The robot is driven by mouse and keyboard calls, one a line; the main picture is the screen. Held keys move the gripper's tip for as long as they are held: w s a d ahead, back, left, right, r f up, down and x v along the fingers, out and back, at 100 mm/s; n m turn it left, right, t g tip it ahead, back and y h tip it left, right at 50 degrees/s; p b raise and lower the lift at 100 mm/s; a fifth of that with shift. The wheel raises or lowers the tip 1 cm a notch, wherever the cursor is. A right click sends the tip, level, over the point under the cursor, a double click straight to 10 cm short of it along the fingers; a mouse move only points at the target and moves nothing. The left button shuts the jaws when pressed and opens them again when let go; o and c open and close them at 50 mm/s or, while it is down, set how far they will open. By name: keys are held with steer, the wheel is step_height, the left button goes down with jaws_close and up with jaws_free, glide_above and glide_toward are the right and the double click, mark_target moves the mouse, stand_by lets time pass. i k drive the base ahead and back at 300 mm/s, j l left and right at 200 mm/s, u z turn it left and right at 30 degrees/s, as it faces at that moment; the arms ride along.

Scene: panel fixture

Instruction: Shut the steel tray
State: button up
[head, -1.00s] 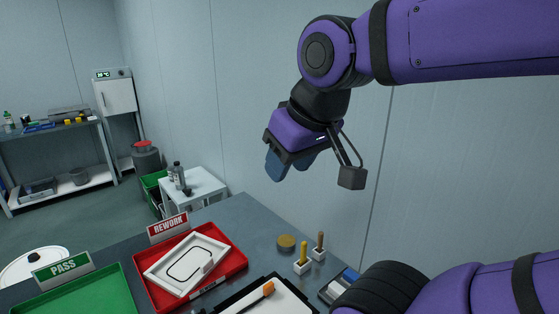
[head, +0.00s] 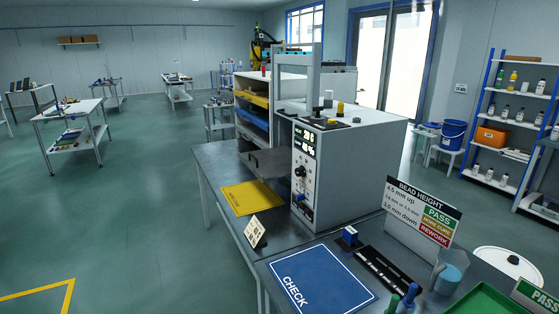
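A grey metal tray (head: 268,163), which looks like the steel tray, sticks out from the left side of a grey-white bench machine (head: 345,165) on the dark work table. It appears drawn out. Its inside is hard to make out, and the machine's front panel hides part of its right side. My gripper and arm are not in view now.
A yellow mat (head: 252,198) and a small tented sign (head: 255,231) lie before the machine. A blue CHECK mat (head: 321,281), a black strip (head: 383,272) and a bead-height sign (head: 423,219) are nearer. A rack with yellow and blue trays (head: 253,108) stands behind.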

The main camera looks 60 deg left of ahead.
mark_target(275, 162)
steer(key=k+j, duration=0.1)
steer(key=j, duration=1.25)
steer(key=k+j, duration=0.15)
steer(key=j, duration=1.2)
steer(key=j+u, duration=0.35)
steer(key=j, duration=0.55)
steer(key=j+u, duration=0.3)
steer(key=j, duration=0.65)
steer(key=u, duration=0.55)
